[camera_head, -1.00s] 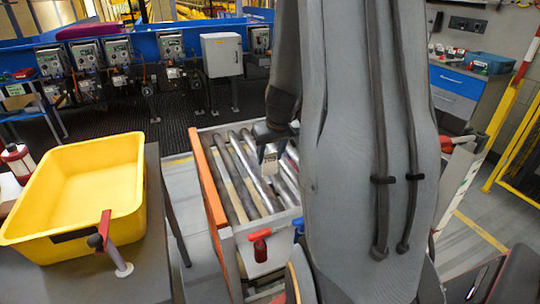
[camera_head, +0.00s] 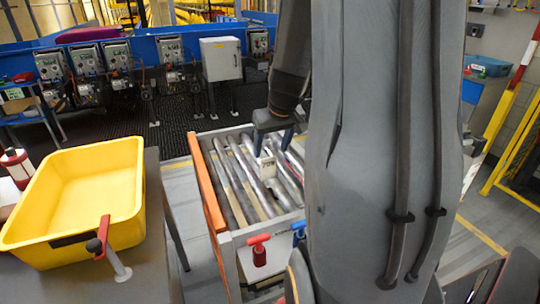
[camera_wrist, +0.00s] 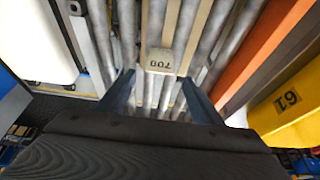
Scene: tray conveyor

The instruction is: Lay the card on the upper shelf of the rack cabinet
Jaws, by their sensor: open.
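A small cream card-like piece (camera_head: 265,166) with dark print lies on the roller conveyor. It also shows in the wrist view (camera_wrist: 161,61), top centre, its print upside down. My gripper (camera_head: 273,147) is over the rollers, open, its two blue fingers pointing down. In the wrist view my gripper (camera_wrist: 158,80) has one finger on either side of the card's position, with gaps between. I cannot tell how far the fingertips are above the card. No rack cabinet with shelves can be made out; my arm hides much of the right side.
The conveyor has an orange side rail (camera_head: 208,188) and red (camera_head: 258,248) and blue handles at its near end. A yellow bin (camera_head: 75,195) stands on a grey table at left, with a red-handled clamp (camera_head: 108,245). A yellow post (camera_head: 500,110) stands at right.

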